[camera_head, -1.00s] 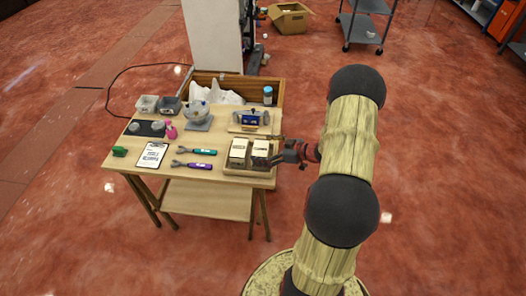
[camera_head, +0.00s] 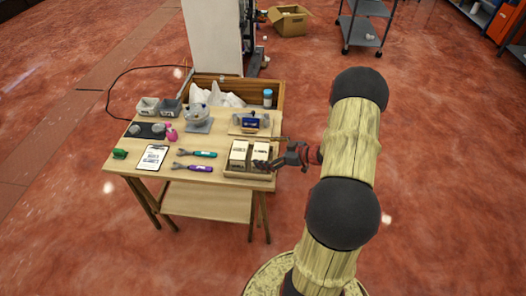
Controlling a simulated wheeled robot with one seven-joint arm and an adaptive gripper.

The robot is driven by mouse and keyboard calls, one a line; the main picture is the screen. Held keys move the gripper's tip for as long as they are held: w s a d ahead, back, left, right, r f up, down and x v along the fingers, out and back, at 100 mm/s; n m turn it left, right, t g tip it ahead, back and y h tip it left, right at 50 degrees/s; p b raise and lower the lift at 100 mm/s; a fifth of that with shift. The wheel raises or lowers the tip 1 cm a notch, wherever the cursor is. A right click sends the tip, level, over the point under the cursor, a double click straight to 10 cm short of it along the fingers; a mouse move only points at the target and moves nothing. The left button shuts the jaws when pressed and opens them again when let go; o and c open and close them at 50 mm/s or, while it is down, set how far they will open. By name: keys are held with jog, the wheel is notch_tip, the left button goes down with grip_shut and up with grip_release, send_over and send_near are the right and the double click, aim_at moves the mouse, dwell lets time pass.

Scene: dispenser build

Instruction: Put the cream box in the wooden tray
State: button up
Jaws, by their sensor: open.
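The wooden tray (camera_head: 247,175) sits at the right front corner of the wooden table. Two cream boxes with dark print stand side by side in it, a left one (camera_head: 238,153) and a right one (camera_head: 260,151). My gripper (camera_head: 271,155) is open at the right side of the tray, close beside the right cream box. One dark finger overlaps that box's lower right edge in the picture. I cannot tell whether it touches the box.
A blue device (camera_head: 250,121) on a wooden base stands behind the tray. Teal (camera_head: 203,154) and purple (camera_head: 199,168) handled tools lie to its left, with a clipboard (camera_head: 152,158) beyond. A wooden bin (camera_head: 278,100) with a blue bottle (camera_head: 267,97) is at the back.

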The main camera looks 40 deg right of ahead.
jog(key=p+v, duration=0.3)
jog(key=v, duration=0.8)
jog(key=w+d+r+g+h, duration=0.2)
jog(key=w+r+h, duration=0.5)
jog(key=w+r, duration=0.65)
jog(key=s+a+r+m+h, duration=0.25)
jog(key=a+r, duration=0.45)
jog(key=r, duration=0.6)
jog(key=s+a+r+m+g+y, duration=0.1)
jog(key=s+a+g+y, duration=0.1)
jog(key=s+a, duration=0.9)
jog(key=s+a+r+g+y, duration=0.1)
jog(key=s+a+g+y, duration=0.1)
jog(key=s+a, duration=0.9)
jog(key=a+g, duration=0.1)
jog(key=a, duration=0.7)
jog(key=shift+r+m+y, duration=0.25)
jog(key=shift+m+y, duration=0.1)
jog(key=shift+s, duration=0.1)
